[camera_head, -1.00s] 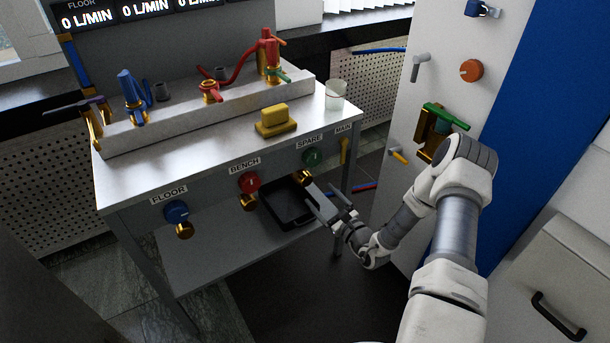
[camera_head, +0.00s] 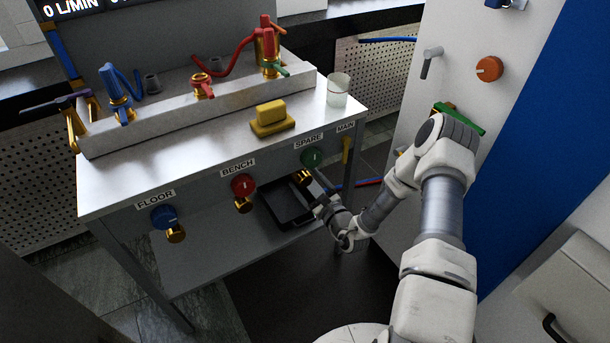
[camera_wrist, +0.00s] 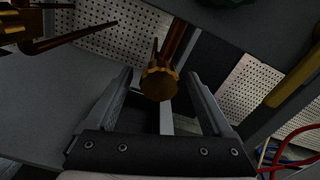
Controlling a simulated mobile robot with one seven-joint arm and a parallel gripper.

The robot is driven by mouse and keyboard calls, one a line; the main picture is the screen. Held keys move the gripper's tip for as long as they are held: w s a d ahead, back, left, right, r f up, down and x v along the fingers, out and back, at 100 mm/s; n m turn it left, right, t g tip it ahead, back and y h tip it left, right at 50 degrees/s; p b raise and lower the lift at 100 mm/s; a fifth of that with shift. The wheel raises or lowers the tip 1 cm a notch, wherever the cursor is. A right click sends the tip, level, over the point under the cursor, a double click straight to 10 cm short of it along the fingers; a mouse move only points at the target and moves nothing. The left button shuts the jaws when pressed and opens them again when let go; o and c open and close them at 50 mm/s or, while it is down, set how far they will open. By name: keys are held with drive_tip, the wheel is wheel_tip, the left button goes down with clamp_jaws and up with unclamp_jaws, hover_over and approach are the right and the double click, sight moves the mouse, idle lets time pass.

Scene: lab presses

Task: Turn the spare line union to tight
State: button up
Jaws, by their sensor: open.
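The spare line union is a brass fitting (camera_head: 302,177) under the green SPARE knob (camera_head: 313,158) on the bench's front panel. In the wrist view the round brass end of the union (camera_wrist: 160,84) faces the camera, with a reddish-brown pipe behind it. My gripper (camera_head: 314,193) is open and empty, just below and in front of the union in the head view. In the wrist view its two fingers stand left and right of the union with a gap on both sides. I cannot tell whether the fingertips reach as deep as it.
The red BENCH knob (camera_head: 243,186) and blue FLOOR knob (camera_head: 164,217) are to the left, each with a brass fitting below. The yellow MAIN handle (camera_head: 346,149) is close on the right. A black tray (camera_head: 268,215) sits on the lower shelf. A white cabinet (camera_head: 445,85) stands right.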

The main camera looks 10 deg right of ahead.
drive_tip(key=shift+w+a, duration=0.15)
drive_tip(key=shift+w, duration=0.3)
clamp_jaws()
drive_tip(key=shift+r+m+p, duration=0.15)
drive_tip(key=shift+m+p, duration=0.75)
drive_tip(key=shift+m, duration=0.7)
drive_tip(key=shift+f, duration=0.2)
unclamp_jaws()
